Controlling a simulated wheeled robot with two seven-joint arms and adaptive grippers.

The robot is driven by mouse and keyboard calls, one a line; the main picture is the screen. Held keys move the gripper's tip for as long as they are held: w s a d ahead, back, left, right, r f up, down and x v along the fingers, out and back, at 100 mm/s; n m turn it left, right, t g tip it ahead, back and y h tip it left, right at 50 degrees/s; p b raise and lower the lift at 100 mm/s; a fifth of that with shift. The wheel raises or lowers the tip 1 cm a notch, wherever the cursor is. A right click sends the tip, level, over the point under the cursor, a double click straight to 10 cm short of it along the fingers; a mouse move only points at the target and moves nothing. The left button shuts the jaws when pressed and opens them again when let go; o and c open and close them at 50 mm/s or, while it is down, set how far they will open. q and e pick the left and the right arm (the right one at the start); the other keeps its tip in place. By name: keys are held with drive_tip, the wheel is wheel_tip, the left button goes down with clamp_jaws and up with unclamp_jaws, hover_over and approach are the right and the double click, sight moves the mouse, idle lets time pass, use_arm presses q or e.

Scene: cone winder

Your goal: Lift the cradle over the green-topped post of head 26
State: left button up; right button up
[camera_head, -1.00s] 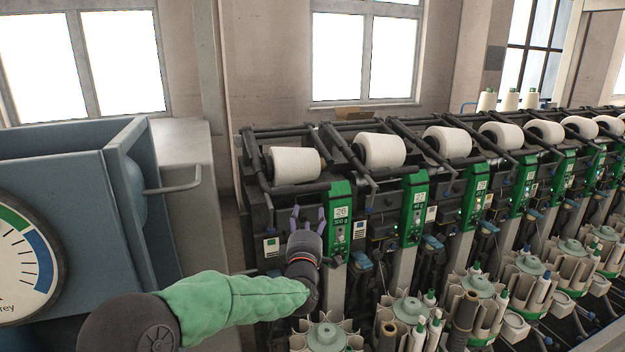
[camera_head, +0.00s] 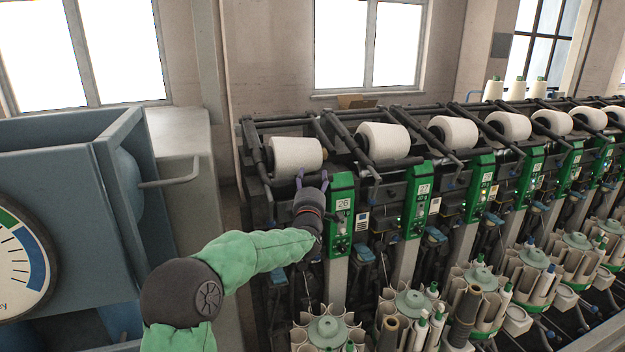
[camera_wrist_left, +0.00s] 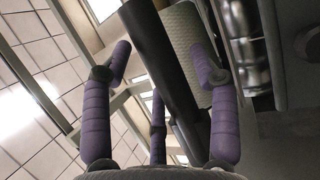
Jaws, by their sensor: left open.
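The green-topped post (camera_head: 341,210) of head 26 stands right of my left gripper, with its number plate near the top. The dark cradle (camera_head: 257,158) of head 26 sits around a white cone (camera_head: 296,155), its arm to the left of the cone. My left gripper (camera_head: 312,178) is open, pointing up just below the cone. In the left wrist view, a thick dark bar (camera_wrist_left: 158,55) lies between the spread purple fingers (camera_wrist_left: 165,85), with the pale cone (camera_wrist_left: 190,30) behind it. I cannot tell whether the fingers touch the bar. My right gripper is out of view.
Post 27 (camera_head: 418,200) and more heads with white cones run off to the right. Bobbin holders (camera_head: 327,330) stand low in front. A blue machine box (camera_head: 50,175) with a gauge (camera_head: 22,262) fills the left.

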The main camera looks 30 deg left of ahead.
use_arm(q)
drive_tip(key=shift+w+a+r, duration=0.1)
drive_tip(key=shift+w+a, duration=0.1)
drive_tip(key=shift+w, duration=0.2)
clamp_jaws()
wheel_tip(320, 180, up, 10)
drive_tip(key=d+g+p, duration=0.1)
drive_tip(key=p, duration=0.6)
drive_tip(key=shift+s+n+p, duration=0.3)
drive_tip(key=shift+s, duration=0.15)
unclamp_jaws()
drive_tip(key=shift+s+d, duration=0.1)
